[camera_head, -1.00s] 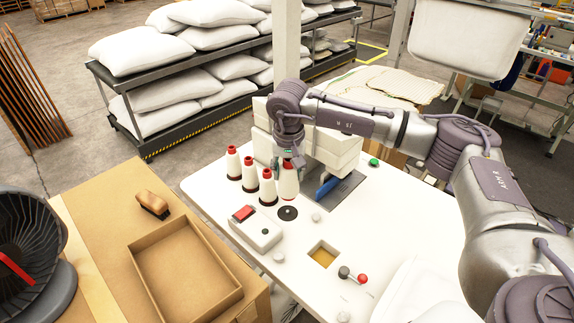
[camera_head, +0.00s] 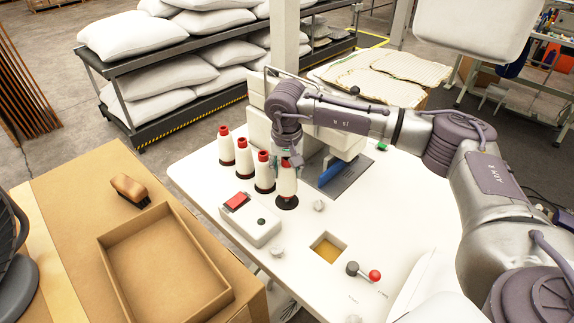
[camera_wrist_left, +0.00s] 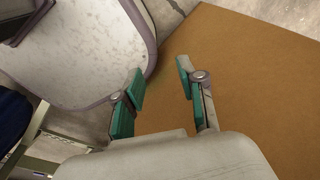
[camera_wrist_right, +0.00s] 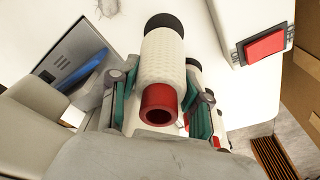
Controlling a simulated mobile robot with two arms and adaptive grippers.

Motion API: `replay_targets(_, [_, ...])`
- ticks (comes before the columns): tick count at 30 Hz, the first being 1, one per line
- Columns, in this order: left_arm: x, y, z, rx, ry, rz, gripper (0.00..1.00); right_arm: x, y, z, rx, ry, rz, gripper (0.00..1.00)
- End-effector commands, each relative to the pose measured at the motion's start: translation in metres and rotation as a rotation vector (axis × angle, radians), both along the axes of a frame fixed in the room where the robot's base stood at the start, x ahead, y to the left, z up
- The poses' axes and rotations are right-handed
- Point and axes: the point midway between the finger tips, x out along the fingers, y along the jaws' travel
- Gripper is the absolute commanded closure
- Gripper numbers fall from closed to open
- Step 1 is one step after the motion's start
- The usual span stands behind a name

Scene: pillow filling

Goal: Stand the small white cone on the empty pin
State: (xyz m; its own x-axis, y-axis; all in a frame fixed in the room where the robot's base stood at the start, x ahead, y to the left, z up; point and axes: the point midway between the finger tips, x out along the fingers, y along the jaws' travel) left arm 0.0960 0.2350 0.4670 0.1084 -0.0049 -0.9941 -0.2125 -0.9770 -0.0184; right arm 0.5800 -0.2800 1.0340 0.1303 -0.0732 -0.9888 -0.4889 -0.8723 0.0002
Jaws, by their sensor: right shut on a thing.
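My right gripper (camera_head: 287,163) is shut on the small white cone (camera_head: 287,181), which has a red top and a dark lower end. The cone is upright over the round black base (camera_head: 287,203) of the pin. The pin itself is hidden, and I cannot tell whether the cone touches the base. In the right wrist view the cone (camera_wrist_right: 163,65) lies between the two fingers, red hollow end towards me. My left gripper (camera_wrist_left: 160,88) is open and empty in the left wrist view.
Several similar cones (camera_head: 244,158) stand in a row left of the held cone. A control box with a red switch (camera_head: 248,222) is in front. The white machine (camera_head: 345,143) stands close behind right. A cardboard tray (camera_head: 165,262) and a brush (camera_head: 130,190) lie at left.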

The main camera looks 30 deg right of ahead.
Motion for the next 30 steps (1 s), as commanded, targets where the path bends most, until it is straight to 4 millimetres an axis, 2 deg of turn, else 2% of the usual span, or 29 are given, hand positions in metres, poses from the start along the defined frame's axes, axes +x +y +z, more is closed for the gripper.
replay_targets(4, [0.004, -0.006, -0.002, -0.007, -0.006, 0.002, 0.6, 0.0, 0.0, -0.004, 0.0, 0.0, 0.0, 0.92])
replay_targets(15, [-0.016, -0.002, -0.004, -0.002, 0.024, 0.002, 0.6, 0.0, 0.0, -0.004, 0.0, 0.0, 0.0, 0.92])
replay_targets(30, [-0.012, 0.0, -0.007, 0.001, 0.019, 0.0, 0.6, -0.001, 0.001, -0.005, 0.001, -0.001, -0.001, 0.92])
